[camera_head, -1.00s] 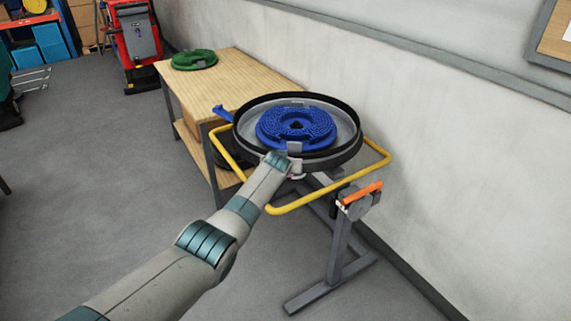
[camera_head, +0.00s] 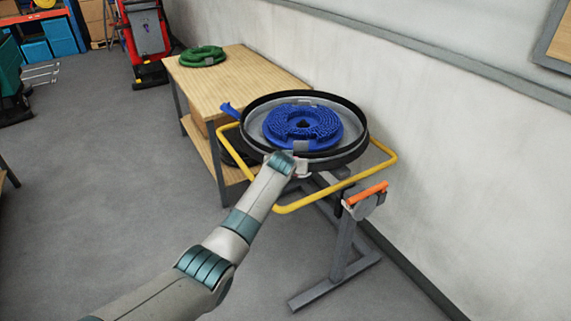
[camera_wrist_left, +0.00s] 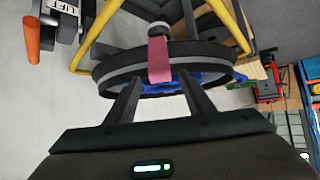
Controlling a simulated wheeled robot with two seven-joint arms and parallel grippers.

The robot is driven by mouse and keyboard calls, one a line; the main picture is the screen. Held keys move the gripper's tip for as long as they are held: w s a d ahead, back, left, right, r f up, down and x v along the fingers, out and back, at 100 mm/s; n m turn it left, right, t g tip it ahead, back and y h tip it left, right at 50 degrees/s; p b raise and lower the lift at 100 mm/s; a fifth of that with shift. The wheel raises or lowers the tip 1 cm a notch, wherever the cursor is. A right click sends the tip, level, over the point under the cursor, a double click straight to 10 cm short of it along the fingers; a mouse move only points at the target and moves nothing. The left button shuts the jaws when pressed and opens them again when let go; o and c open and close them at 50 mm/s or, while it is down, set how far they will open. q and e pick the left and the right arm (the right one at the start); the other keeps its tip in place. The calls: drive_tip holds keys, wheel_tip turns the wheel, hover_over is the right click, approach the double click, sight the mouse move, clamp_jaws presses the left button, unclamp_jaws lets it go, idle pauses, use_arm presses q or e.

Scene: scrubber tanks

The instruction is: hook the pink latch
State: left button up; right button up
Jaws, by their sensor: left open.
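The pink latch (camera_wrist_left: 159,60) is a strap lying across the dark rim (camera_wrist_left: 110,68) of the round tank in the left wrist view, where the scene appears upside down. A blue ribbed disc (camera_head: 303,122) with grey clips sits in the tank. My left gripper (camera_wrist_left: 158,88) is open, with its two fingers pointing at the rim on either side of the strap's lower end. Whether they touch anything is unclear. My left wrist hides the gripper in the head view.
A yellow tubular frame (camera_head: 391,160) surrounds the tank on a grey stand (camera_head: 342,245). An orange handle (camera_head: 366,193) is at its right. A wooden bench (camera_head: 240,75) with a green coil (camera_head: 202,56) stands behind left.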

use_arm(q)
drive_tip(key=b+v, duration=0.1)
drive_tip(key=v, duration=1.2)
drive_tip(key=shift+c, duration=0.5)
